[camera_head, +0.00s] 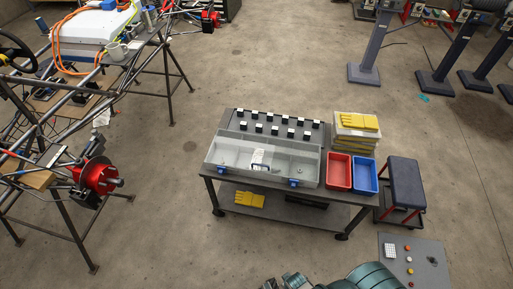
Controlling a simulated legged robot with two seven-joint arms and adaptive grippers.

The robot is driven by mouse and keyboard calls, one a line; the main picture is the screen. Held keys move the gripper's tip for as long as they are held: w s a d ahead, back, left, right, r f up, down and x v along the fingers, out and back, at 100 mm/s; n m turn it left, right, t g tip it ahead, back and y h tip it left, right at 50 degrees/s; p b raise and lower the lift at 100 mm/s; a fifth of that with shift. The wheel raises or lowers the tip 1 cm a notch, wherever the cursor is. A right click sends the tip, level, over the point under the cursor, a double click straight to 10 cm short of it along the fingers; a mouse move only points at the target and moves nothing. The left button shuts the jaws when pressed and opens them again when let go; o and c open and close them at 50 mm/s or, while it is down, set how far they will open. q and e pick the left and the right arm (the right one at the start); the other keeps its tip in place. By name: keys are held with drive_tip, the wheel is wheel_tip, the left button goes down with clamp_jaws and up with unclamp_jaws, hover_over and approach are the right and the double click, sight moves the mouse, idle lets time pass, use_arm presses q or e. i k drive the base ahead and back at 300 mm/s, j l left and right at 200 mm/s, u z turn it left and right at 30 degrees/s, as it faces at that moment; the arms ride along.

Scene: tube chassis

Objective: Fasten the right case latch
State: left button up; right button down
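A wide, clear-fronted grey case (235,153) lies on a dark work table near the middle of the head view. Its lid seems to be the transparent part, and a white label or packet shows at its centre. Two blue latches sit on its front edge. The right case latch (293,183) is near the front right corner, and the left latch (222,170) is near the front left. They are too small to tell whether either is fastened. Neither of my grippers is in view.
Right of the case stand a red bin (339,172), a blue bin (365,175) and stacked boxes with yellow gloves (357,121). A padded stool (405,185) and a button panel (412,262) are further right. A tube chassis (60,130) fills the left. Floor between is clear.

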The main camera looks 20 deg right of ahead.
sight(294, 183)
drive_tip(key=l+z, duration=0.1)
drive_tip(key=z, duration=0.65)
drive_tip(key=i+l+z, duration=0.1)
drive_tip(key=z, duration=0.3)
